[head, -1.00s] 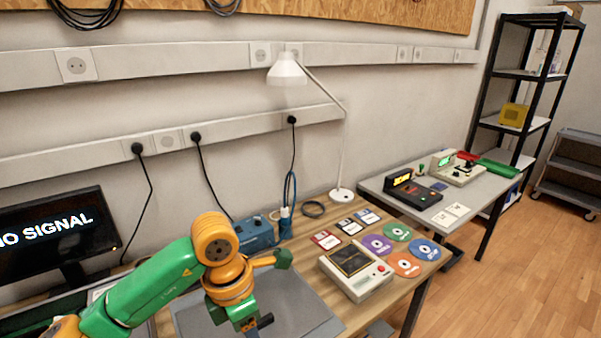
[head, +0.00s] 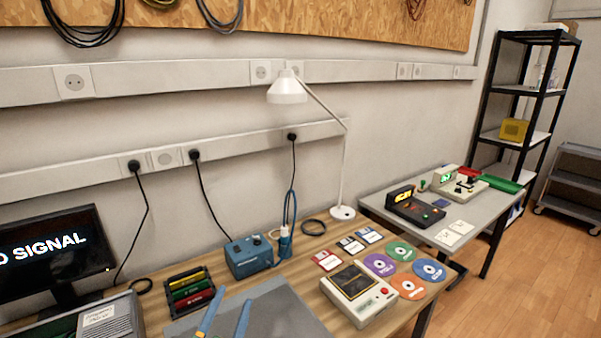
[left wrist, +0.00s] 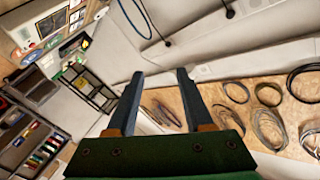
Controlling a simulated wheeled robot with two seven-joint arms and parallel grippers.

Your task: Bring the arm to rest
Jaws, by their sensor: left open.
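My left gripper (head: 226,312) shows at the bottom edge of the head view as two blue fingers, held apart over the grey mat (head: 275,308). The rest of the left arm is out of the head view. In the left wrist view the gripper (left wrist: 160,76) is open, with nothing between its fingers. That view looks past the fingers to the wall and the board with coiled cables. My right gripper is in neither view.
The wooden table holds a rack of coloured cartridges (head: 188,290), a blue box (head: 249,257), a white handheld console (head: 358,293), several discs and diskettes, a lamp (head: 342,213) and a monitor (head: 55,252). A grey table (head: 385,197) stands right.

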